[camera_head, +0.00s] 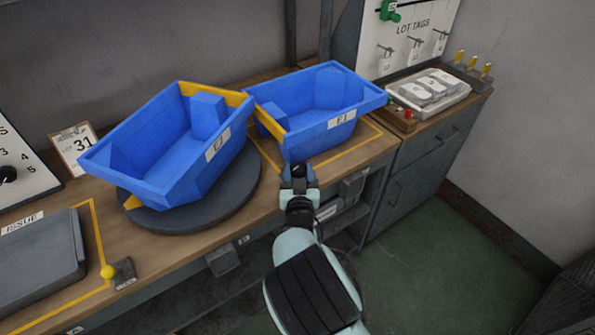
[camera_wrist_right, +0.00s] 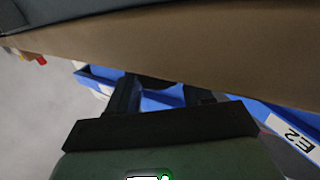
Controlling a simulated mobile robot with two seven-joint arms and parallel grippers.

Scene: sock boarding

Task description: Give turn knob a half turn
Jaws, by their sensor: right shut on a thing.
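A black turn knob (camera_head: 7,174) sits on a white panel with numbers at the left edge of the head view; most of the panel is cut off. My right gripper (camera_head: 299,174) is far from it, at the bench's front edge by the near lower corner of the right blue bin (camera_head: 318,96). In the right wrist view my right gripper (camera_wrist_right: 163,98) has blue bin (camera_wrist_right: 160,103) between its fingers and appears shut on it; the contact is partly hidden. My left gripper is not in view.
A second blue bin (camera_head: 170,150) stands tilted on a round grey turntable (camera_head: 205,205), next to the right bin. A white tray (camera_head: 455,94) is at the right.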

